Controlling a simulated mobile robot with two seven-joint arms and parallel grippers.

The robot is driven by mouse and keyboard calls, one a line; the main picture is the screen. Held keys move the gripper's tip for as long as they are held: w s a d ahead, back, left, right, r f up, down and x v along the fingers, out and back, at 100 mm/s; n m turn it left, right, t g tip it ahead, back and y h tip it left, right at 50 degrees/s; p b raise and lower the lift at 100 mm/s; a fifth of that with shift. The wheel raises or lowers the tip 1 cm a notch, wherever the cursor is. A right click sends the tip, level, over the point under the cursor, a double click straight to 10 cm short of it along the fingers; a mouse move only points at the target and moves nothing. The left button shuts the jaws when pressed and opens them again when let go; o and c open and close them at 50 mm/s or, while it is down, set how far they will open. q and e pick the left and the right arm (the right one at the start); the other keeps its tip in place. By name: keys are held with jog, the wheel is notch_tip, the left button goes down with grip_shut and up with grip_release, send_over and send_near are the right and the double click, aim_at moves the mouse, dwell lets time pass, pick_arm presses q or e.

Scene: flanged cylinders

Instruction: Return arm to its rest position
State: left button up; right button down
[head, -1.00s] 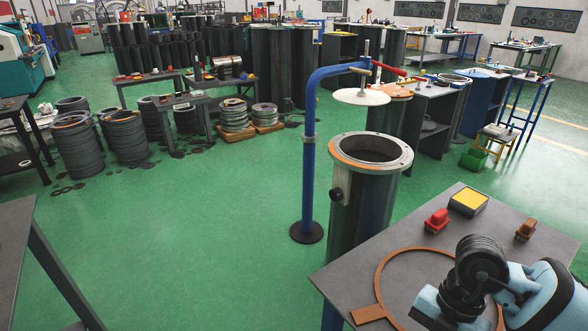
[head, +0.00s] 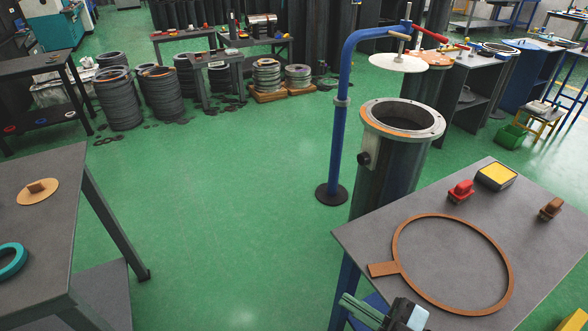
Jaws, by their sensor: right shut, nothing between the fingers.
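My right gripper (head: 349,305) is at the bottom edge of the head view, in front of the near edge of the right table (head: 400,220). Its fingers are shut and empty and point left. Only the fingers and part of the wrist show; the rest of the arm is cut off by the frame. A brown ring gasket with a tab (head: 399,250) lies flat on the right table, apart from the gripper. My left gripper is not in view.
A flanged cylinder (head: 380,180) stands open behind the table, beside a blue post (head: 342,150) with a white disc (head: 398,62). A red block (head: 461,191), yellow-topped box (head: 496,176) and brown block (head: 550,208) sit on the table. A left table (head: 60,200) flanks clear green floor.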

jog(key=d+f+m+t+h, duration=0.5)
jog(key=f+m+h, duration=0.2)
jog(key=m+h, duration=0.1)
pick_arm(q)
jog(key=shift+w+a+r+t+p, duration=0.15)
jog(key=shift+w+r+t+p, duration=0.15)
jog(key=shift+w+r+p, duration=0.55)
pick_arm(e)
jog(key=s+d+f+m+g+h, duration=0.2)
jog(key=s+f+m+g+h, duration=0.1)
jog(key=s+f, duration=0.5)
jog(key=s+d+f+m+g+h, duration=0.2)
jog(key=s+f+m+g+h, duration=0.1)
jog(key=s+f, duration=0.5)
notch_tip(320, 180, down, 2)
jog(key=shift+s+d+f+g+h, duration=0.25)
jog(key=shift+d+g+h, duration=0.2)
jog(key=shift+h, duration=0.55)
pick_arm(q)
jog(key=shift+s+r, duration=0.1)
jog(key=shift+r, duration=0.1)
